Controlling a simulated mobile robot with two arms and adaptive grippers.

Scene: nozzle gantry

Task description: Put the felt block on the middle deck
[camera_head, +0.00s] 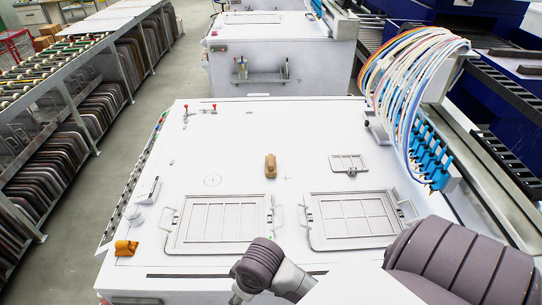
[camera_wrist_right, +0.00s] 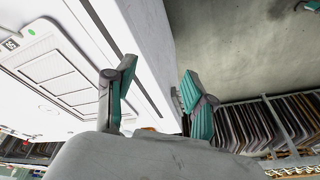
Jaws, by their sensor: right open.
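A tan-brown block (camera_head: 270,165) stands near the centre of the white deck (camera_head: 225,130). An orange-yellow block-like piece (camera_head: 126,247) sits at the deck's front left corner. I cannot tell for certain which of them is the felt block. In the right wrist view my right gripper (camera_wrist_right: 158,88) is open, its teal-padded fingers apart with nothing between them. It hangs beside the deck's edge, over the floor. A small orange patch (camera_wrist_right: 149,129) shows low between the fingers, mostly hidden by the gripper body. My left gripper is in neither view.
Two framed grid plates with handles (camera_head: 220,222) (camera_head: 352,216) lie on the front of the deck. A small hinged plate (camera_head: 348,163) lies behind the right one. Blue nozzles with looping hoses (camera_head: 428,155) stand at the right. A roller rack (camera_head: 50,75) lines the left aisle.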

